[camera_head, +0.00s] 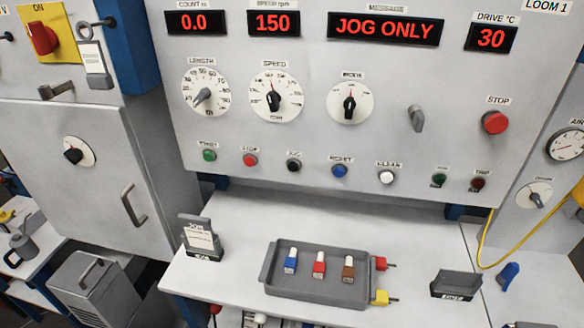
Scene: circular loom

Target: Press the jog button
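The jog button (294,165) is a small black button on the grey loom panel, under a small blurred label. It sits in a row between a red button (250,160) on its left and a blue button (339,170) on its right. Nothing covers it. The message display (386,29) above reads JOG ONLY. Neither of my grippers is in view.
The row also has a green button (209,155) and a white button (386,176). A large red stop button (494,122) is at the right. Below, a white table (230,281) bears a grey tray (265,273) with several small coloured items. Space before the panel is clear.

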